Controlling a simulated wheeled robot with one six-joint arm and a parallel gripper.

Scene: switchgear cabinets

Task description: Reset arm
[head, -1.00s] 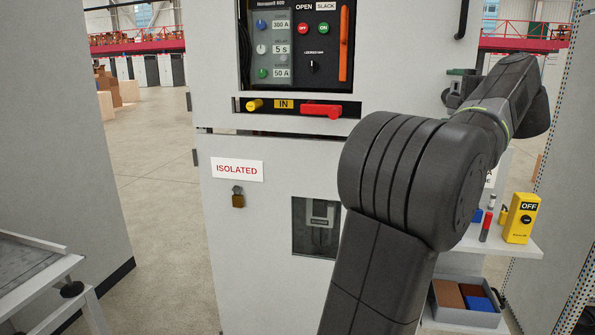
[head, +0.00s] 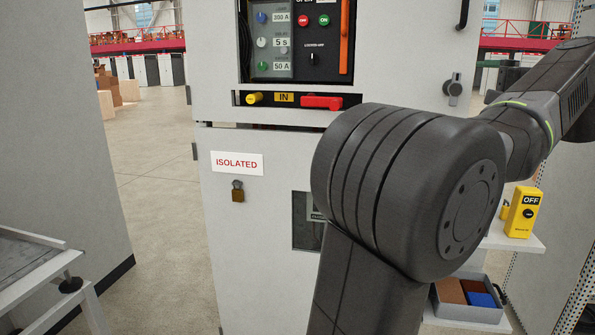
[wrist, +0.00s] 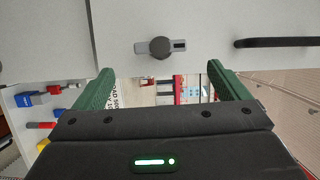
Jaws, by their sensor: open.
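My gripper (wrist: 158,88) shows in the wrist view with its two green fingers spread wide and nothing between them. It points at the cabinet front, below a dark round latch knob (wrist: 160,47). In the head view my arm rises across the right part of the cabinet (head: 250,270) and reaches off to the upper right. The latch knob also shows in the head view (head: 453,88), left of my arm.
The cabinet carries a control panel, a red handle (head: 322,102), an "ISOLATED" sign (head: 237,163) and a padlock (head: 237,191). At right stand a shelf with a yellow "OFF" device (head: 523,212) and a grey bin (head: 468,314). A cart (head: 40,285) stands at left.

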